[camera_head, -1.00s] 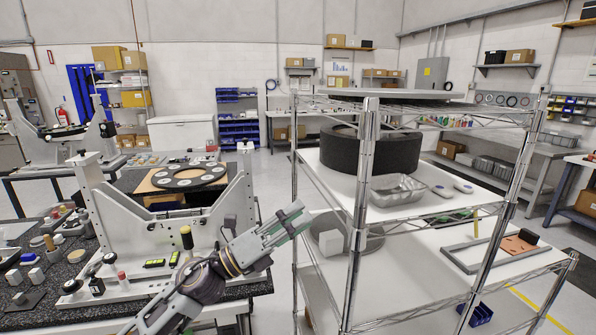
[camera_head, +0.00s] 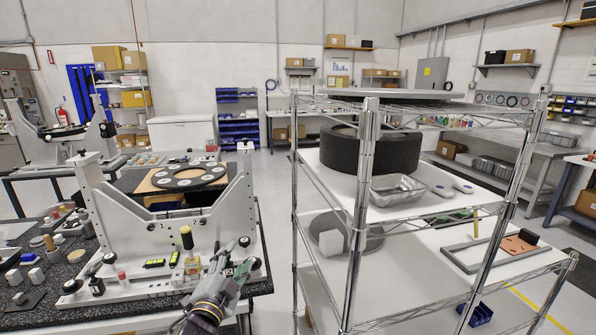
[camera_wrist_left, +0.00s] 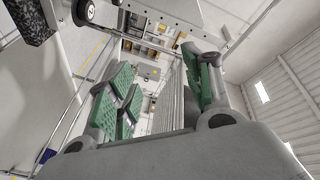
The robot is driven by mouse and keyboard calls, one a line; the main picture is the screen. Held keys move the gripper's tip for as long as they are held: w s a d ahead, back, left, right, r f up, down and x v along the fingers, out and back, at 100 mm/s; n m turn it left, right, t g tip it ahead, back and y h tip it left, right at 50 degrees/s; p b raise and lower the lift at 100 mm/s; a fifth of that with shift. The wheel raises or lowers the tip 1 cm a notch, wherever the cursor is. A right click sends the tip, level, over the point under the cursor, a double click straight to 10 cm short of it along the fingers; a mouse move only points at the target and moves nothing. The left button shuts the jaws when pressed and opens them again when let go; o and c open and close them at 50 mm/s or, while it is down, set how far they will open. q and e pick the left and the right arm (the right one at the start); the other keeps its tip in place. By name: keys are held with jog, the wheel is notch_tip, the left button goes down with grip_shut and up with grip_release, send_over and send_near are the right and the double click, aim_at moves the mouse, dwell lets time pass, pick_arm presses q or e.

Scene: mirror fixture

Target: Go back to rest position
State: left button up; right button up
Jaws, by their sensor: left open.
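My left gripper (camera_head: 236,262) is at the front right edge of the mirror fixture (camera_head: 140,235) in the head view, seen foreshortened and pointing away from the camera. In the left wrist view its green-padded fingers (camera_wrist_left: 160,92) stand apart with nothing between them. The fixture is a pale frame with two upright side plates, and a dark round disc (camera_head: 189,177) with pale spots lies at its back. A yellow-and-black handled tool (camera_head: 187,240) stands on the fixture just left of the gripper. My right gripper is not in view.
Open floor (camera_head: 275,215) lies between rack and fixture table.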

pick_arm(q)
jog(key=s+a+f+n+g+y, duration=0.1)
jog(key=s+a+f+n+g, duration=0.15)
jog(key=s+f+g, duration=0.45)
jog(key=s+a+f+n+g, duration=0.2)
jog(key=s+f+n+g, duration=0.15)
jog(key=s+f, duration=0.65)
jog(key=s+a+f+n+g+y, duration=0.15)
jog(key=s+f+n+g, duration=0.25)
jog(key=s+f, duration=0.45)
notch_tip(320, 180, down, 32)
jog(key=s+g, duration=0.1)
jog(key=s, duration=0.2)
jog(key=s+a+f, duration=0.2)
jog(key=s+f, duration=0.8)
jog(key=s, duration=0.1)
jog(key=s+a+f+g, duration=0.1)
jog(key=s+a+f, duration=0.1)
jog(key=s+f, duration=0.8)
jog(key=shift+s+f, duration=0.35)
jog(key=shift+s, duration=0.25)
